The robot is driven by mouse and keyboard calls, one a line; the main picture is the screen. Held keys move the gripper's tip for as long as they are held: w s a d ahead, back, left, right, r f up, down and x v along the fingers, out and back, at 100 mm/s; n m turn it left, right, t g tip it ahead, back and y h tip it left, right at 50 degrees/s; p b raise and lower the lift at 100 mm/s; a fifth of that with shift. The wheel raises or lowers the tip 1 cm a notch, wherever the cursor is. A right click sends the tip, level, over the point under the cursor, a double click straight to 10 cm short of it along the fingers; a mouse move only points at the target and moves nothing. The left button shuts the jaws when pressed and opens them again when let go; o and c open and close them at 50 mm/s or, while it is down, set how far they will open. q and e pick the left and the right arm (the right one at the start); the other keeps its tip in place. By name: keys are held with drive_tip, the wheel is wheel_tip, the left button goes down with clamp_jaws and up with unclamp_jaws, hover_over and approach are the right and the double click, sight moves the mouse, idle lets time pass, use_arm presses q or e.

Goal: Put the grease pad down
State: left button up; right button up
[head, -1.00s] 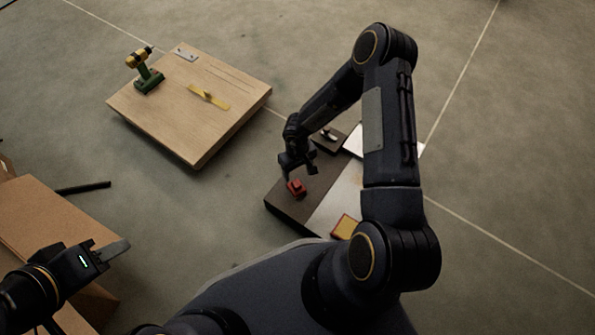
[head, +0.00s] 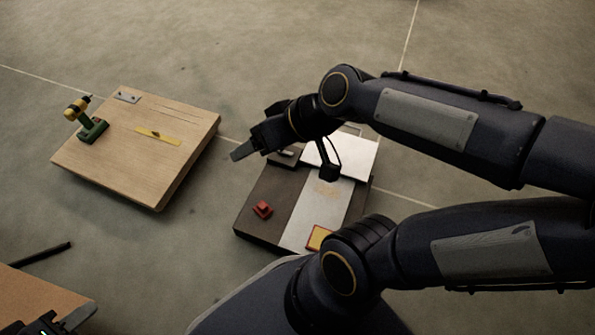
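A small red block with a raised top (head: 262,209) sits upright on the dark left part of a low board (head: 252,233). A flat yellow square with a dark red edge (head: 318,237) lies on the board's pale strip near its front. I cannot tell for certain which of these is the grease pad. My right gripper (head: 284,162) is above the back of the board, its fingers spread wide, empty and apart from both things. My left gripper (head: 60,322) is at the bottom left corner, mostly cut off; its opening is hidden.
A white sheet (head: 350,155) lies at the board's back right, partly behind my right arm. A wooden panel (head: 150,185) at the left carries a green and yellow drill (head: 88,122) and a yellow strip (head: 158,136). A cardboard box (head: 40,300) and black bar (head: 40,254) are lower left.

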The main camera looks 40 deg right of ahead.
drive_tip(key=s+d+f+m+g+h, duration=0.1)
drive_tip(key=s+d+f+m, duration=0.1)
drive_tip(key=s, duration=0.6)
drive_tip(key=shift+d+f+h, duration=0.15)
drive_tip(key=shift+f+h, duration=0.05)
drive_tip(key=shift+h, duration=0.2)
